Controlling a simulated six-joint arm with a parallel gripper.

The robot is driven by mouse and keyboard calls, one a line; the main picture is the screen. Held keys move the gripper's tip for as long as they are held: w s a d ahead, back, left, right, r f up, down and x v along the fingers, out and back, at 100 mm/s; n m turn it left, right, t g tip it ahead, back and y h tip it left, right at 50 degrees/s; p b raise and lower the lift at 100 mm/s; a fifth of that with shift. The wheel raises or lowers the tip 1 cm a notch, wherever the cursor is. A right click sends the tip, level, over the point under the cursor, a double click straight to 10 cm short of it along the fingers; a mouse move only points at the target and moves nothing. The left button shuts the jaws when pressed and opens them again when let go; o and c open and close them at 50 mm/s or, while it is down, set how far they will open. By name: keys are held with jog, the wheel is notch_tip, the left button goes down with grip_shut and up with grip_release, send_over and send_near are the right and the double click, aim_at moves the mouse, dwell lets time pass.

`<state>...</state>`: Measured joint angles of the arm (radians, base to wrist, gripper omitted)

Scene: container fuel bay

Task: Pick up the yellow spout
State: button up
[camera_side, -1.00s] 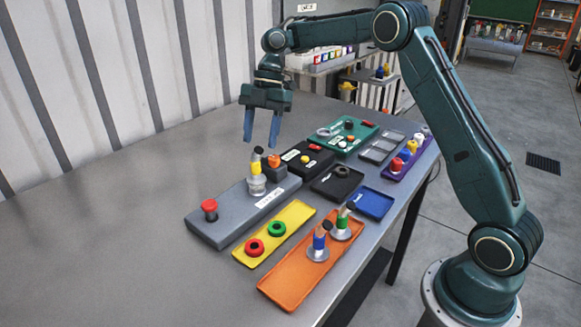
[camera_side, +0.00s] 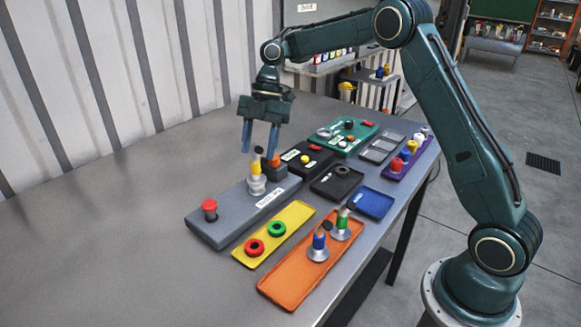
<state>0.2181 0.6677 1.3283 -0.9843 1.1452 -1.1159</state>
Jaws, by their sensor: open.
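The yellow spout (camera_side: 256,168) stands upright in a metal fitting (camera_side: 257,186) on the grey block (camera_side: 225,214). It has a black top (camera_side: 258,151). My gripper (camera_side: 259,155) is open, with its two blue fingers pointing down.
An orange-red piece (camera_side: 274,161) stands close right of the spout. A red knob (camera_side: 209,206) sits on the grey block's left end. A yellow tray (camera_side: 300,213) with rings and an orange tray (camera_side: 290,285) with two spouts lie in front. The table's left side is clear.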

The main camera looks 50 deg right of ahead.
aim_at(256, 160)
jog(key=shift+x, duration=2.45)
grip_shut()
